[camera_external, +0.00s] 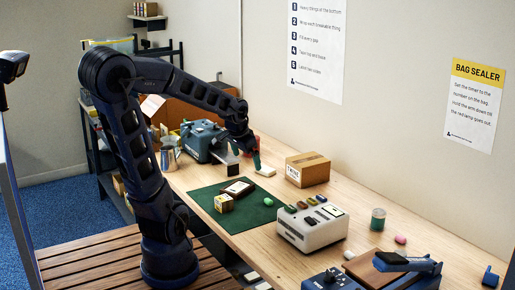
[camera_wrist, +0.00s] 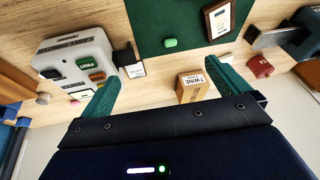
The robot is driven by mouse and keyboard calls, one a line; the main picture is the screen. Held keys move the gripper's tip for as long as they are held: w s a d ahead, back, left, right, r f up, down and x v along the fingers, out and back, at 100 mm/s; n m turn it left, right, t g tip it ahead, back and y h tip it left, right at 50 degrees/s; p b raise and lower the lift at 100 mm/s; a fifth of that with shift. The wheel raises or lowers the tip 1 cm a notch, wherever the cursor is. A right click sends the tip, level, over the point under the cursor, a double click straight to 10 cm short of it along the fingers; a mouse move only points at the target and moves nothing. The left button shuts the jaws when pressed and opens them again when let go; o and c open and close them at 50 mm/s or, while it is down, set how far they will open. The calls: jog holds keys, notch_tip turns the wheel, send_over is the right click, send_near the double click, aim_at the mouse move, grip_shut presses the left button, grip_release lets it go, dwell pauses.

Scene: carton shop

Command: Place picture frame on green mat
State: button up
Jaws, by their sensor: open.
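The picture frame (camera_external: 237,188) has a dark brown border and a pale centre. It lies flat on the green mat (camera_external: 207,196), near the mat's back edge. In the wrist view the frame (camera_wrist: 206,22) lies at the top right, on the mat (camera_wrist: 155,18), partly cut off by the picture's edge. My gripper (camera_external: 247,164) is above the table, behind the mat and apart from the frame. In the wrist view its green fingers (camera_wrist: 165,92) are wide apart with nothing held between them.
A white machine (camera_external: 313,231) stands to the right, a blue-grey machine (camera_external: 201,139) at the back left.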

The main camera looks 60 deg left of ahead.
jog(key=s+d+r+h, duration=0.1)
jog(key=s+d+r, duration=0.2)
jog(key=s, duration=0.2)
jog(key=s+d+r+m+h, duration=0.1)
jog(key=s+d+r, duration=0.2)
jog(key=s+d, duration=0.1)
jog(key=shift+s+r+t, duration=0.15)
jog(key=shift+s+t, duration=0.15)
jog(key=shift+s, duration=0.6)
